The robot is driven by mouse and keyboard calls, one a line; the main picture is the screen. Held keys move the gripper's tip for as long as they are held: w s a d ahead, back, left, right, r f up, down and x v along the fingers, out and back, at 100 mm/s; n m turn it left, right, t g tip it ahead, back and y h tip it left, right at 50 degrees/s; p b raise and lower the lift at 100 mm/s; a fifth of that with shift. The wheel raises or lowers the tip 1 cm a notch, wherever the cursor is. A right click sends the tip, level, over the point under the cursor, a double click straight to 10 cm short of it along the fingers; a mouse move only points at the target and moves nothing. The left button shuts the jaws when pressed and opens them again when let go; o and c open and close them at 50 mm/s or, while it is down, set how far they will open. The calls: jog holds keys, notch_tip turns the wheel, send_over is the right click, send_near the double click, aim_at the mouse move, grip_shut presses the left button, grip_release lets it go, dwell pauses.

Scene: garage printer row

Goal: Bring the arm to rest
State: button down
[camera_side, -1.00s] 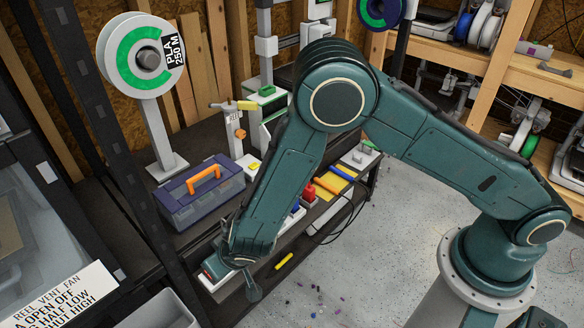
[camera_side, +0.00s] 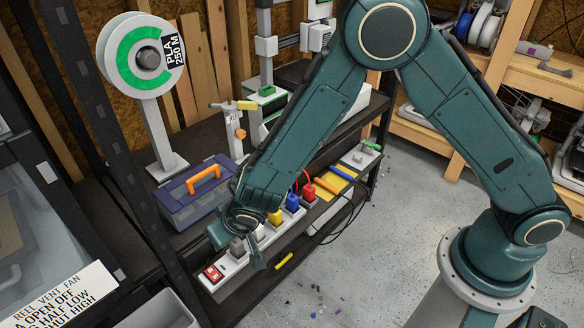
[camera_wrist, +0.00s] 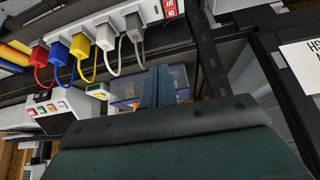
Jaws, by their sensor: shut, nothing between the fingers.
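My arm is raised in a bent arch in the side view, with its end hanging down on the left. My gripper (camera_side: 237,248) is above the switch end of the white power strip (camera_side: 235,264), near the bench's front edge. In the wrist view, the tips of my gripper (camera_wrist: 157,88) show close together beyond the teal wrist, shut and empty. The side view does not show clearly whether the gripper touches the strip.
The strip has a red switch (camera_side: 212,272) and several plugs, including a blue plug (camera_side: 293,200). A blue toolbox (camera_side: 201,192) with an orange handle stands close behind my gripper. A filament spool (camera_side: 122,66) stands at the back left. Open floor lies right of the bench.

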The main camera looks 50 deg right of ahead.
jog(key=s+d+r, duration=0.4)
jog(key=d+r, duration=0.4)
jog(key=r, duration=0.3)
jog(key=s+d+r, duration=0.3)
jog(key=d+r, duration=0.5)
jog(key=r, duration=0.3)
jog(key=s+d+r, duration=0.3)
jog(key=s+d, duration=0.1)
jog(key=s, duration=0.5)
jog(key=s+d+r, duration=0.3)
jog(key=s+d, duration=0.1)
jog(key=s, duration=0.6)
jog(key=shift+d+r+g, duration=0.25)
jog(key=shift+d+g, duration=0.05)
